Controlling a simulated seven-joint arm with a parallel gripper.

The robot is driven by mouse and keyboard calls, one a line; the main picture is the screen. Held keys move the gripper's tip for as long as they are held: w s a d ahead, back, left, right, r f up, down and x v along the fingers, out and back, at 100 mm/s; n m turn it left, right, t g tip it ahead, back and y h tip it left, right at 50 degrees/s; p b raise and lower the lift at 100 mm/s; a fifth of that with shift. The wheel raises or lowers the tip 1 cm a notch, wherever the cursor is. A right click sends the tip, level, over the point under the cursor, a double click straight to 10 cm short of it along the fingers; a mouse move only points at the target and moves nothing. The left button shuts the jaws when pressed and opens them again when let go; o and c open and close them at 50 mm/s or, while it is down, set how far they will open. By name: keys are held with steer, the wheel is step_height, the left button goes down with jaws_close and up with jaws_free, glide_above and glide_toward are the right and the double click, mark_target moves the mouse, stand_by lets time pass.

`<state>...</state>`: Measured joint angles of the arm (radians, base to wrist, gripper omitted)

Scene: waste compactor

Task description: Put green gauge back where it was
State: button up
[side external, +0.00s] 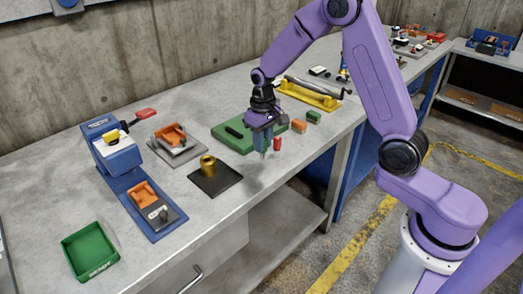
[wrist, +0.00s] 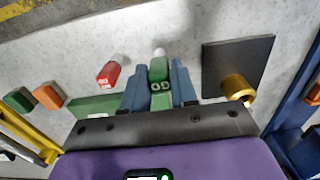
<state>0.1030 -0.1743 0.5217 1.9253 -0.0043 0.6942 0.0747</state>
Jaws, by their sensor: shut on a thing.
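The green gauge (wrist: 160,70), marked "GO", is between the two blue-grey fingers of my gripper (wrist: 159,88) in the wrist view, with a pale tip at its far end. In the side view my gripper (side external: 263,143) is shut on it, pointing down near the front of the green block (side external: 228,138); the gauge is mostly hidden by the fingers there. The green block has a dark slot or piece on top. A red gauge-like piece (side external: 277,144) stands just right of my gripper; it also shows in the wrist view (wrist: 108,74).
A brass ring (side external: 208,166) sits on a black plate (side external: 224,182) left of my gripper. Orange (side external: 299,126) and green (side external: 313,117) small blocks are to the right.

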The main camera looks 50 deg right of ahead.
steer(key=shift+w+f, duration=0.25)
steer(key=shift+f, duration=1.6)
steer(key=shift+f, duration=0.15)
steer(key=o, duration=0.9)
steer(key=shift+o, duration=0.2)
